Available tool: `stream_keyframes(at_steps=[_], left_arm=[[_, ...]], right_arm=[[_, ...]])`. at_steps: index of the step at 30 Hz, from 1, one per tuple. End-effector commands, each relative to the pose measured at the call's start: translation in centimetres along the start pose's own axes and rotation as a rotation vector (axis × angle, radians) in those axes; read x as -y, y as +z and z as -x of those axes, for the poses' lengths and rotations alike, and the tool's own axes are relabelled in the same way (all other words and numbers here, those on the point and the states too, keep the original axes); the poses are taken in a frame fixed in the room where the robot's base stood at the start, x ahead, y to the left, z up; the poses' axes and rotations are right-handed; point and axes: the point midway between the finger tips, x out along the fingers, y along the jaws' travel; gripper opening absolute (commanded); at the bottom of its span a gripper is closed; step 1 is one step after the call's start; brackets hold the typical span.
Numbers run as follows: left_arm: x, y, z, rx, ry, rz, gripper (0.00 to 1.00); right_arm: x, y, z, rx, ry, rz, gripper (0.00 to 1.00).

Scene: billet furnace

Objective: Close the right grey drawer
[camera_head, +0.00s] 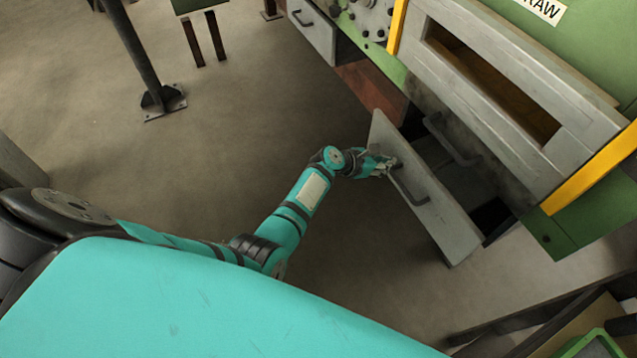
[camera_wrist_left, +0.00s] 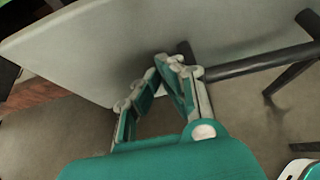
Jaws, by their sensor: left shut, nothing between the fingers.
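The right grey drawer (camera_head: 432,205) stands pulled out from the green furnace cabinet, with its front panel away from the opening. A dark bar handle (camera_head: 408,186) is on its front. My left gripper (camera_head: 392,164) is shut and empty at the drawer front, close to the handle's upper end. In the left wrist view the shut fingers (camera_wrist_left: 168,62) are by the grey panel (camera_wrist_left: 110,50), next to the dark handle bar (camera_wrist_left: 255,62). I cannot tell whether they touch it. My right gripper is not in view.
Another grey drawer (camera_head: 312,30) with a handle is at the top, left of the furnace. A grey furnace door (camera_head: 480,70) with a slot and yellow side strips is above the open drawer. A post (camera_head: 140,55) stands at upper left. The floor left of my arm is clear.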

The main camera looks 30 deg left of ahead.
Motion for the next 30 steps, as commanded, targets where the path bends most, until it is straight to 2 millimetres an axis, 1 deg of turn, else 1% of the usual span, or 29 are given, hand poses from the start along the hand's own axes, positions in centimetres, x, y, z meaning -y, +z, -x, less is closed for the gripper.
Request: stream_keyframes(at_steps=[1, 6, 9, 13, 18, 30], left_arm=[[0.1, 0.3, -1.1, 0.002, -0.002, 0.0, 0.0], [0.0, 1.8, -3.9, 0.002, -0.002, 0.001, 0.0], [0.0, 2.6, -5.3, 0.002, -0.002, 0.0, 0.0], [0.0, 3.5, -6.6, 0.001, -0.001, -0.001, 0.0], [0.0, 4.2, -7.6, 0.0, -0.001, 0.0, 0.0], [0.0, 4.8, -7.8, 0.006, 0.003, 0.0, 0.0]], right_arm=[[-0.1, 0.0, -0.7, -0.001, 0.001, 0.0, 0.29], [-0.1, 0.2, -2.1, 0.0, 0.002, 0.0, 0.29], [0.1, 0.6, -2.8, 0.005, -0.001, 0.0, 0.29], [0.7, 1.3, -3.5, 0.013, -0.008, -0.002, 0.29], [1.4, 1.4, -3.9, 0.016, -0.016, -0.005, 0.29], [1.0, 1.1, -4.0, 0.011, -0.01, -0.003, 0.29]])
